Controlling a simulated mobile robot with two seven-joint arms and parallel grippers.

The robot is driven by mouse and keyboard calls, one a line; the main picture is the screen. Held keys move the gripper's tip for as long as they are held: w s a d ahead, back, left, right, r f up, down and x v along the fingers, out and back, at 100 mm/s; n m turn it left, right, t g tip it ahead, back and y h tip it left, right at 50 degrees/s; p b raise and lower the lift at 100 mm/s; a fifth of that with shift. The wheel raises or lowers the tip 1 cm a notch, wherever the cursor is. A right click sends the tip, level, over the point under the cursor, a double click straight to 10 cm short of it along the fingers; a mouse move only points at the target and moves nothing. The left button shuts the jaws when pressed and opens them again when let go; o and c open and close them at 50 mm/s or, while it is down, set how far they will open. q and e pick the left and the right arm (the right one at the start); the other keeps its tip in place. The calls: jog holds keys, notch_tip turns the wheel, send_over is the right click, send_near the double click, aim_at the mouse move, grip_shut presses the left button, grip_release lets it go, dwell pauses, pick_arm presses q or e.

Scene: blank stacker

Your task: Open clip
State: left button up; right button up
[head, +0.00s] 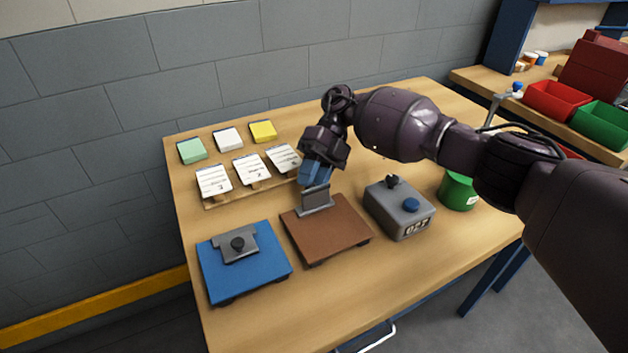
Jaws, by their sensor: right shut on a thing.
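A brown clipboard-like board (328,233) lies on the wooden table. A grey metal clip (316,203) is at its far edge, with its plate standing up. My right gripper (314,180) is directly above the clip and shut on its upper part; the fingertips partly hide the clip. To the left lies a blue board (255,275) with a grey clip (237,245) lying flat and a dark round knob on it. My left gripper is not in view.
Three printed cards (249,170) stand on a wooden holder, with green, white and yellow pads (263,130) behind. A grey counter box (400,210) and a green container (458,191) stand to the right. Red (557,99) and green bins (604,124) are on a side bench. The table's front is clear.

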jog(key=shift+f, duration=0.15)
dwell(0.4)
jog(key=o, duration=0.9)
jog(key=shift+c, duration=0.2)
jog(key=shift+w, duration=0.1)
jog(key=shift+w, duration=0.2)
jog(key=b+v, duration=0.3)
jog(key=v, duration=0.7)
jog(key=shift+w+r+b, duration=0.2)
jog(key=shift+r+b, duration=0.05)
jog(key=shift+b, duration=0.05)
